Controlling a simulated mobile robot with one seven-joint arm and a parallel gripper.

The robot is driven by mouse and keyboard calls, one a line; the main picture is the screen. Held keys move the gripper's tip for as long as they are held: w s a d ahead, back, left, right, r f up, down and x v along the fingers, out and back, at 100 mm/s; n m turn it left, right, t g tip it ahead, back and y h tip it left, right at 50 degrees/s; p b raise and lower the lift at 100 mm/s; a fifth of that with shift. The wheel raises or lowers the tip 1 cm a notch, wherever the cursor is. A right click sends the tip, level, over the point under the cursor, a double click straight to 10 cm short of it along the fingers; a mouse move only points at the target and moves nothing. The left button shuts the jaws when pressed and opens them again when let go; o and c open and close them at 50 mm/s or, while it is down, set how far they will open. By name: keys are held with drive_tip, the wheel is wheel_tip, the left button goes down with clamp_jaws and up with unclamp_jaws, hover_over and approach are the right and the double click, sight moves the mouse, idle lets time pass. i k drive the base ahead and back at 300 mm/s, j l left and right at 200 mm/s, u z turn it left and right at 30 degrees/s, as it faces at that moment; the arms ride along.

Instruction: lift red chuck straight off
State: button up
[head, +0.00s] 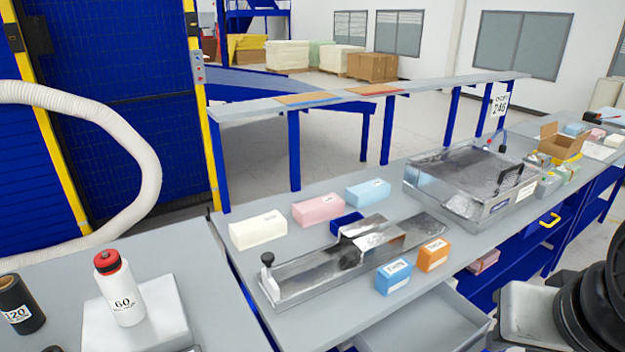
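A red cap-like piece (106,262), which may be the red chuck, sits on top of a white cylinder (123,300) marked "60". A small dark knob or opening shows at the top of the red piece. The white cylinder stands upright on a light grey block (165,312) at the lower left. No gripper fingers are in view. Dark rounded parts at the lower right edge look like my own arm.
A black cylinder (15,303) marked "120" stands left of the block. A metal slide fixture (300,277), foam blocks (318,208), blue and orange boxes (433,255) and a clear-lidded metal case (470,183) occupy the middle bench. A white hose (140,160) arches behind.

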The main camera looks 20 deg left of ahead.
sight(112, 264)
drive_tip(key=k+u, duration=0.15)
drive_tip(key=u, duration=2)
drive_tip(key=i+j, duration=0.7)
drive_tip(key=j+u, duration=0.05)
drive_tip(key=j, duration=0.1)
